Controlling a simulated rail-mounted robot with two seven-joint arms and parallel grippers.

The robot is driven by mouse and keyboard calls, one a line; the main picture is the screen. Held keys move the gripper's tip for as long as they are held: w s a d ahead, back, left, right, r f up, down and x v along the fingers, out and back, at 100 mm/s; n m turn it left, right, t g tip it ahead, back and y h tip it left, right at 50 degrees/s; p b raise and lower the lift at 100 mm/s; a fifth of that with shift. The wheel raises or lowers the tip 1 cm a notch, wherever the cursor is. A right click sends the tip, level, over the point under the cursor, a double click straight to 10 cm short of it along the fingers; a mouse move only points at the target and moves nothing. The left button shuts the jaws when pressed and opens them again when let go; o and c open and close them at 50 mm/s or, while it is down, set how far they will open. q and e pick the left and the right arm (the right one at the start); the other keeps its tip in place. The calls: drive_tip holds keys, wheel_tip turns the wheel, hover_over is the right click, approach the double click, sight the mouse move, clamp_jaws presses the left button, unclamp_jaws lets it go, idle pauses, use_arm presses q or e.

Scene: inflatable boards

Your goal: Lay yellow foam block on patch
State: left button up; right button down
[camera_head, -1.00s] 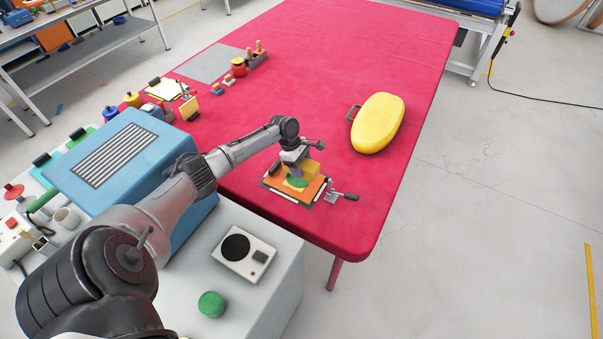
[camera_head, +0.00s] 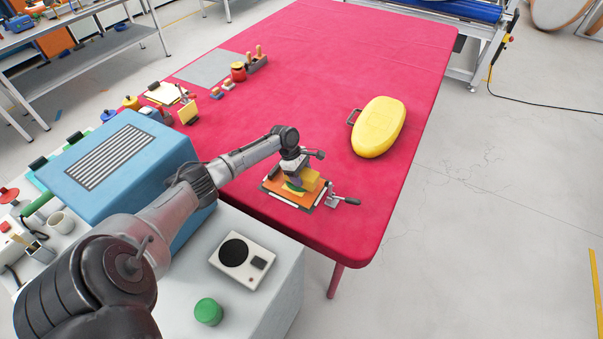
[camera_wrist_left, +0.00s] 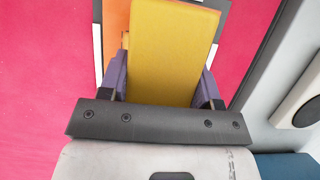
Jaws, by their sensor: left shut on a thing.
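The yellow foam block (camera_head: 311,180) is held in my left gripper (camera_head: 297,176), low over the orange panel (camera_head: 280,187) near the front of the red table. My right gripper is not in view.
A clamp (camera_head: 340,201) is at the panel's right edge. A yellow inflatable board (camera_head: 380,127) lies to the right on the red table (camera_head: 310,70). A blue box (camera_head: 120,155) and a white device (camera_head: 242,262) stand at left. The table's middle is clear.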

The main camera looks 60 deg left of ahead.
use_arm(q)
drive_tip(key=o, duration=0.9)
drive_tip(key=shift+r, duration=0.1)
